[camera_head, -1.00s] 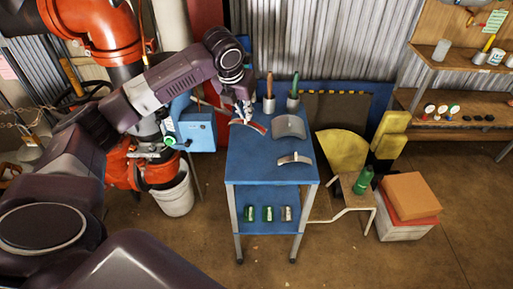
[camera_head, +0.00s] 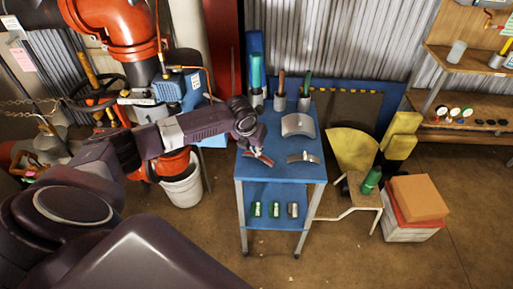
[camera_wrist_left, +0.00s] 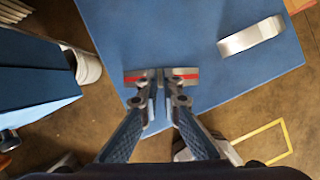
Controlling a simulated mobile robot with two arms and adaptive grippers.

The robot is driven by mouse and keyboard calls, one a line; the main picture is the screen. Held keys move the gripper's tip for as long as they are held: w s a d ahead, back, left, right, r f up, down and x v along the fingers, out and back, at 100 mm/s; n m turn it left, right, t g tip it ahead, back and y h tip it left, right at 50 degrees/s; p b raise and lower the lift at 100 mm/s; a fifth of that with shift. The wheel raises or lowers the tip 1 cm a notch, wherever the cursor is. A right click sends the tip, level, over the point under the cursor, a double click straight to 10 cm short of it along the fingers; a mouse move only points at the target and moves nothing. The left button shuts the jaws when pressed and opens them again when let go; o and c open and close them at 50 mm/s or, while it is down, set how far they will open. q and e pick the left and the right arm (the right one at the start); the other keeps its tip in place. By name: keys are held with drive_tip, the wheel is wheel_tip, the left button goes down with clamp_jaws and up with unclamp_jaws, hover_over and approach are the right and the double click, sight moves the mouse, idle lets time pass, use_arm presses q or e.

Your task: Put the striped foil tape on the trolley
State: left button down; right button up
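The striped foil tape (camera_head: 262,159) is a short, curved grey strip with a red stripe. It is between the fingertips of my left gripper (camera_head: 251,150), over the front left part of the blue trolley top (camera_head: 275,136). In the left wrist view my left gripper (camera_wrist_left: 160,82) is shut on the middle of the tape (camera_wrist_left: 134,77), whose ends stick out on both sides. The trolley top (camera_wrist_left: 190,35) lies beneath it, with its edge close by. I cannot tell whether the tape touches the top. My right gripper is not in view.
A wide grey curved piece (camera_head: 298,125) and a narrow silver curved strip (camera_head: 303,157) occupy the right of the top. Cups with tools (camera_head: 280,101) stand along the back. Small green tins (camera_head: 274,209) are on the lower shelf. A white bucket (camera_head: 182,187) stands left.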

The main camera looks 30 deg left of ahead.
use_arm(q)
drive_tip(key=c, duration=2.2)
unclamp_jaws()
drive_tip(key=shift+o, duration=0.2)
drive_tip(key=b+v, duration=0.1)
drive_tip(key=v, duration=1.1)
